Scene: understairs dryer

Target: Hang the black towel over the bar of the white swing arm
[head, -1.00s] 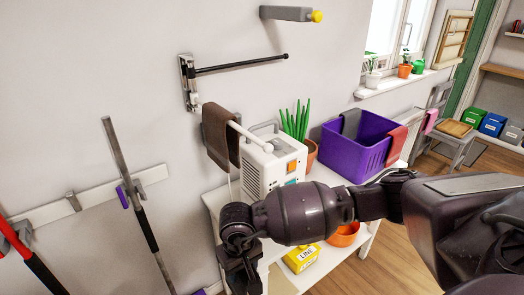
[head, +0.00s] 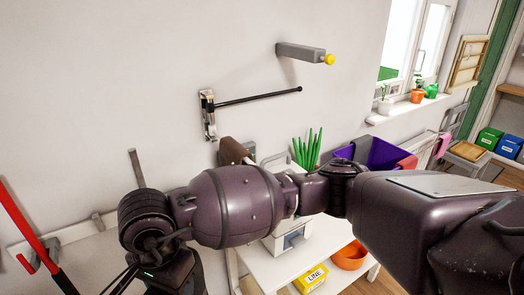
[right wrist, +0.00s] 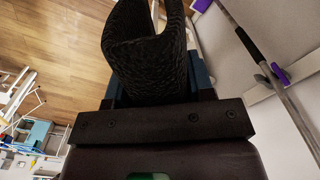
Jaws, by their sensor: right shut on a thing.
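The black towel (right wrist: 150,60) is in my right gripper (right wrist: 158,98), folded over and filling most of the space beyond the jaws in the right wrist view. In the head view my right gripper (head: 172,274) is at the lower left, cut off by the bottom edge, and the towel is hidden there. The wall bracket (head: 208,115) carries a black bar (head: 255,98). The white swing arm below it is hidden behind my right arm. Only the top of a brown towel (head: 232,151) hanging there shows. My left gripper is out of view.
A grey arm with a yellow tip (head: 305,53) juts from the wall above. Below are a white table (head: 300,268), a plant (head: 307,149), a purple basket (head: 375,152), an orange bowl (head: 350,256) and a yellow box (head: 311,279). A red-handled tool (head: 30,235) hangs at left.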

